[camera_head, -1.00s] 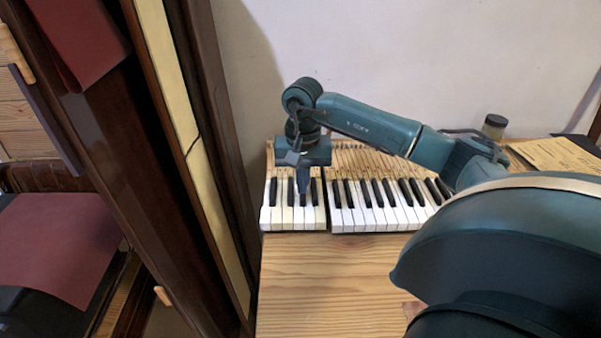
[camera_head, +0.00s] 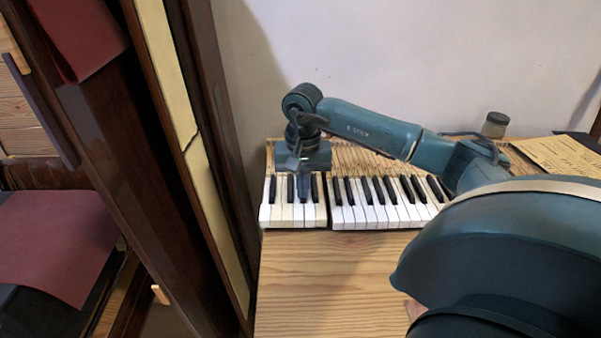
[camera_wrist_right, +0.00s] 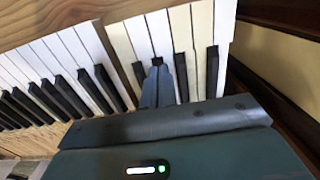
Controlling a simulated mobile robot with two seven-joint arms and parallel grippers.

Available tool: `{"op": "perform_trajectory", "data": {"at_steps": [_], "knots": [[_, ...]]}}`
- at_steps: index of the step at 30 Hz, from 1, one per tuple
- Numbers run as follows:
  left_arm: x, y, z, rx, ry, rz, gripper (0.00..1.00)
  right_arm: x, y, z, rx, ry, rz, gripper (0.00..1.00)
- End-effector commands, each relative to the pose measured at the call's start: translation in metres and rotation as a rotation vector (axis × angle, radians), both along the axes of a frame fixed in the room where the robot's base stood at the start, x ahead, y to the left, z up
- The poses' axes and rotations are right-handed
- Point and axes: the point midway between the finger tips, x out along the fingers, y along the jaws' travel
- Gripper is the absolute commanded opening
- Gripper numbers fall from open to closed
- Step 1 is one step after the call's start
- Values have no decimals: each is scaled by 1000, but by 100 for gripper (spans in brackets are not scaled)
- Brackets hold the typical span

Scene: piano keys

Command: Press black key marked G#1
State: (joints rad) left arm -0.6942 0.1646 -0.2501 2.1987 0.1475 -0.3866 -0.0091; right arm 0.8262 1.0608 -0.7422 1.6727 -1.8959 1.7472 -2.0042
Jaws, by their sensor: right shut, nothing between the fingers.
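A short keyboard section (camera_head: 292,215) of white and black keys lies at the left end of the table. No key marks are readable, so I cannot tell which black key is G#1. My right gripper (camera_head: 303,198) is shut and empty, pointing down over this section's black keys. In the right wrist view its fingertips (camera_wrist_right: 157,64) are at a black key between a left neighbour (camera_wrist_right: 141,76) and a right neighbour (camera_wrist_right: 181,76). The fingers hide most of that key. I cannot tell whether they touch it. My left gripper is not in view.
A longer keyboard section (camera_head: 375,215) lies to the right, across a narrow gap. A dark wooden cabinet (camera_head: 205,130) stands close on the left. A jar (camera_head: 495,125) and a paper sheet (camera_head: 555,155) are at the back right. The table front (camera_head: 320,275) is clear.

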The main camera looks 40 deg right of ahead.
Motion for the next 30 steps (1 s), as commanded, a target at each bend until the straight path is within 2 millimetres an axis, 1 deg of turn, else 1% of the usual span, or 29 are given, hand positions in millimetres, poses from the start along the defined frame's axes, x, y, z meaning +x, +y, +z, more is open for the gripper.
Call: {"op": "perform_trajectory", "data": {"at_steps": [1, 8, 11, 19, 26, 30], "knots": [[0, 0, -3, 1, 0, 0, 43, 0, 0, -4, -1, 1, -1, 0], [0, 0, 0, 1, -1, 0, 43, 0, 0, 0, -1, -1, -1, 0], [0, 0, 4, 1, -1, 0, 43, 0, 0, 5, -1, -1, -1, 0], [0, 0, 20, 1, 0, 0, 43, 0, 0, 27, -1, -2, 0, 0], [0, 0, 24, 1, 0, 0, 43, 0, 0, 34, 1, -1, 0, 0], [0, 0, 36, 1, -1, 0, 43, 0, 0, 48, -1, -1, 0, 0]]}}
